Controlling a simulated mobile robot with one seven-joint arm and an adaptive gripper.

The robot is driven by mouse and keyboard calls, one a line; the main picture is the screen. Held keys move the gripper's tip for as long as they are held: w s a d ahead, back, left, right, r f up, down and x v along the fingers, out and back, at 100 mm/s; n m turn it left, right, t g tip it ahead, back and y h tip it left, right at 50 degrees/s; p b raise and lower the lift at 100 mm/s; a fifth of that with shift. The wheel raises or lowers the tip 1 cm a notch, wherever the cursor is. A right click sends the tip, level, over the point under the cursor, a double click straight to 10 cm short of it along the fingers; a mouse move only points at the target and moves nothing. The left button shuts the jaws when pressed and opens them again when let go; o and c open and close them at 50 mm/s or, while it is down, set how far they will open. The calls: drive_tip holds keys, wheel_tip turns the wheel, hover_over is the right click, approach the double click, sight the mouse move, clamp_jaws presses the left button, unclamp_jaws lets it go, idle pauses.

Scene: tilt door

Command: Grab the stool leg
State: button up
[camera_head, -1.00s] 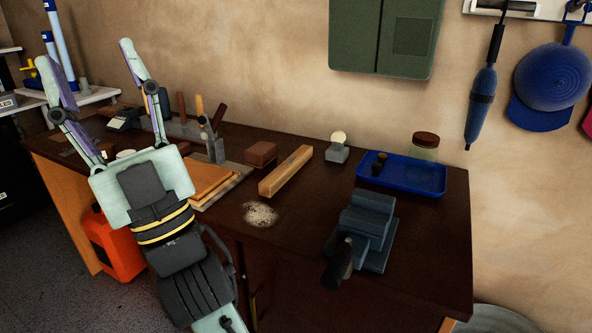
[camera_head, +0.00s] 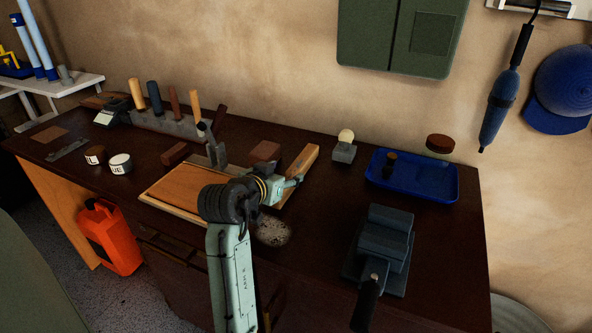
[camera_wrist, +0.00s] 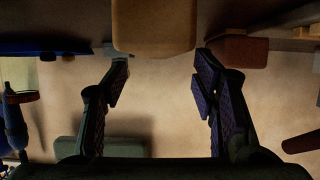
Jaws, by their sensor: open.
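The stool leg appears to be the light wooden bar (camera_head: 305,160) on the dark workbench, lying at a slant behind and beside my gripper. My gripper (camera_head: 289,186) is at the bar's near end and hides part of it. In the wrist view the bar's end (camera_wrist: 153,25) is at the top middle. The open fingers of my gripper (camera_wrist: 161,62) point toward it, one on each side in the picture, with nothing between them. I cannot tell whether the fingertips touch the bar.
A reddish-brown block (camera_head: 264,151) is just left of the bar. A wooden board (camera_head: 180,190) lies farther left. A blue tray (camera_head: 440,187) and a dark vise (camera_head: 383,250) stand to the right. A small lamp-like item (camera_head: 345,146) is behind. Bare bench top lies between bar and vise.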

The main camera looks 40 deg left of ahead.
sight(295, 168)
drive_tip(key=shift+r+p+x, duration=0.1)
drive_tip(key=shift+p+x, duration=0.4)
drive_tip(key=shift+x, duration=1)
drive_tip(key=shift+r+p+x, duration=0.15)
drive_tip(key=shift+p+x, duration=0.35)
drive_tip(key=shift+x, duration=1)
drive_tip(key=shift+w, duration=0.1)
drive_tip(key=shift+c, duration=0.5)
clamp_jaws()
